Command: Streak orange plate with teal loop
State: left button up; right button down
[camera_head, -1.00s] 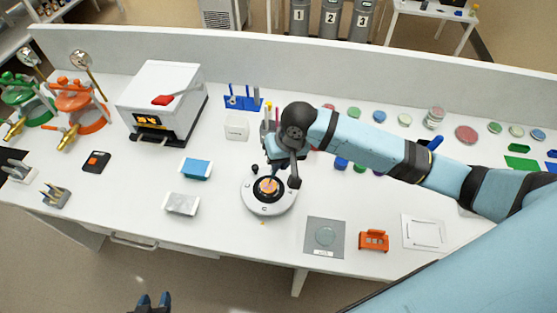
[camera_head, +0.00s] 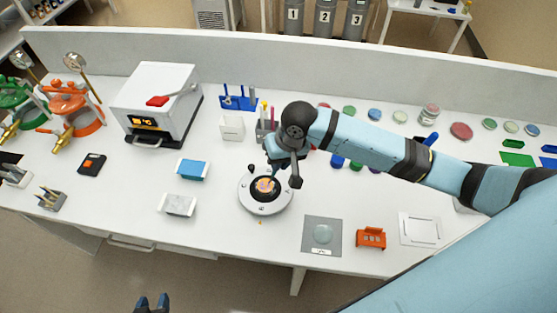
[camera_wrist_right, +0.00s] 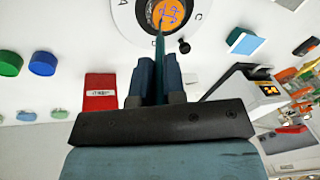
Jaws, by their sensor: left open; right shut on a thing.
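The orange plate (camera_head: 265,186) sits open on a round white turntable (camera_head: 258,204) with a dark centre. In the right wrist view the orange plate (camera_wrist_right: 178,12) bears purple-blue zigzag streaks. My right gripper (camera_wrist_right: 158,78) is shut on the teal loop (camera_wrist_right: 159,50), whose far end reaches the plate's edge in that view; I cannot tell whether it touches the surface. In the head view my right gripper (camera_head: 275,165) is right above the plate and partly hides it. My left gripper (camera_head: 153,302) is open and empty at the bottom edge, away from the table.
A tool rack (camera_head: 264,127) stands just behind my right gripper. A blue box (camera_head: 193,169) and a pale box (camera_head: 178,204) lie left of the turntable. A grey mat with a clear dish (camera_head: 322,234) and an orange rack (camera_head: 371,238) lie to its right.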

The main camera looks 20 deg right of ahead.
jog(key=shift+s+d, duration=0.15)
jog(key=shift+d, duration=0.1)
jog(key=shift+r, duration=0.1)
jog(key=shift+r, duration=2.9)
